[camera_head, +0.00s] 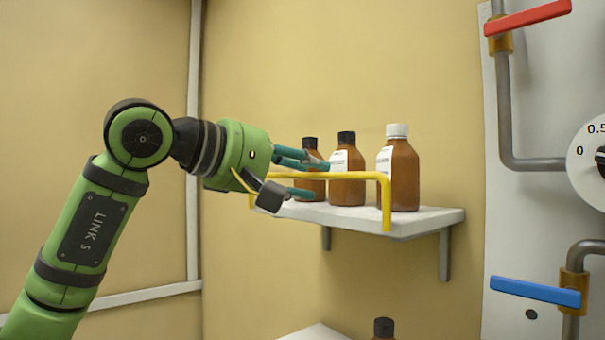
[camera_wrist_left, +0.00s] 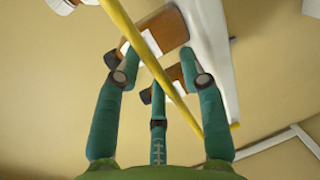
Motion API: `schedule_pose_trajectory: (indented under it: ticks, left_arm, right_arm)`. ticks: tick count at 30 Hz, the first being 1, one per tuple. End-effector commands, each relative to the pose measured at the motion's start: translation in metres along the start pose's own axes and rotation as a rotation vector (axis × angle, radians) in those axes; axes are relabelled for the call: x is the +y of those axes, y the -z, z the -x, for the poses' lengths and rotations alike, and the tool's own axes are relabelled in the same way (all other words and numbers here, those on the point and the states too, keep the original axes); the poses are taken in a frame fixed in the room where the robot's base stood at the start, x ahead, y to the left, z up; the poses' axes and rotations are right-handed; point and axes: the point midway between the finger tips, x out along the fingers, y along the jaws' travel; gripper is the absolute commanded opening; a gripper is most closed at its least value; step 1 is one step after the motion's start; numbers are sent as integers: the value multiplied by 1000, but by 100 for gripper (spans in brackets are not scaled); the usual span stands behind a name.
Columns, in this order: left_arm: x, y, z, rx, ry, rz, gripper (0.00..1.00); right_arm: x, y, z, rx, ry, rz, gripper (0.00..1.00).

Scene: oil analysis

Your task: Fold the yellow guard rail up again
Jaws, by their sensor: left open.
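The yellow guard rail (camera_head: 350,175) stands at the front edge of the white shelf (camera_head: 428,222), its long bar level with the middle of the bottles and its right post (camera_head: 387,208) reaching down to the shelf edge. My left gripper (camera_head: 312,177) is open at the rail's left part, with teal fingers above and below the bar. In the left wrist view the rail (camera_wrist_left: 150,62) crosses diagonally in front of the open fingers (camera_wrist_left: 158,72). I cannot tell whether a finger touches it. The rail's left end is partly hidden by the gripper. My right gripper is not in view.
Brown bottles stand on the shelf behind the rail: a white-capped one (camera_head: 404,175) and two black-capped ones (camera_head: 347,188) (camera_head: 311,185). Another dark-capped bottle (camera_head: 384,328) is lower down. Right of the shelf is a panel with a red handle (camera_head: 528,18), blue handle (camera_head: 535,292) and dial.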

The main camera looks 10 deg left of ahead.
Motion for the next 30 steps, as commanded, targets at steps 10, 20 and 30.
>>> schedule_pose_trajectory:
  ticks: [10, 20, 30]
  left_arm:
    - [1, 0, 63, 5, -4, -2, 41]
    - [1, -1, 112, 1, -1, -1, 41]
    - [0, -1, 116, -1, 0, -1, 41]
  right_arm:
    - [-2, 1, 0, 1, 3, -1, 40]
    - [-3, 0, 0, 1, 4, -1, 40]
    - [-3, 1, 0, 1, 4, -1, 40]
